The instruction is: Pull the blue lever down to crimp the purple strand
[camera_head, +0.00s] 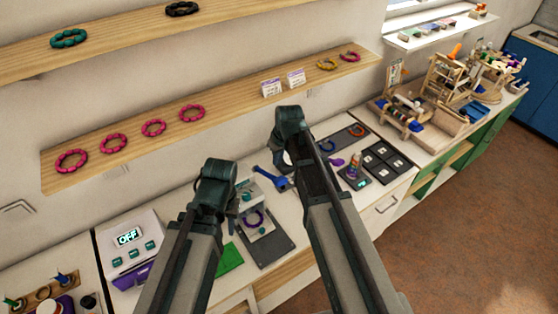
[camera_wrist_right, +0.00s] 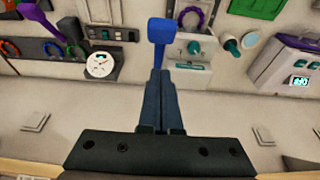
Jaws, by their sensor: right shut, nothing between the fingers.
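The blue lever (camera_head: 271,179) sticks up from the crimping press (camera_head: 262,232) on the bench. In the right wrist view its broad blue head (camera_wrist_right: 160,29) lies just beyond my right gripper (camera_wrist_right: 160,76), which is shut and empty. The fingers overlap the lower end of the lever in this view, so I cannot tell whether they touch it. The purple strand (camera_head: 257,217) is a curved beaded piece on the press and also shows in the right wrist view (camera_wrist_right: 192,16). My left gripper (camera_head: 234,213) is beside the press at its left; its fingers are mostly hidden.
A green mat (camera_head: 229,258) lies near the front edge. A dark board (camera_head: 343,138) with coloured strands and a black tray (camera_head: 387,160) are at the right. A shelf (camera_head: 220,107) with bracelets runs above.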

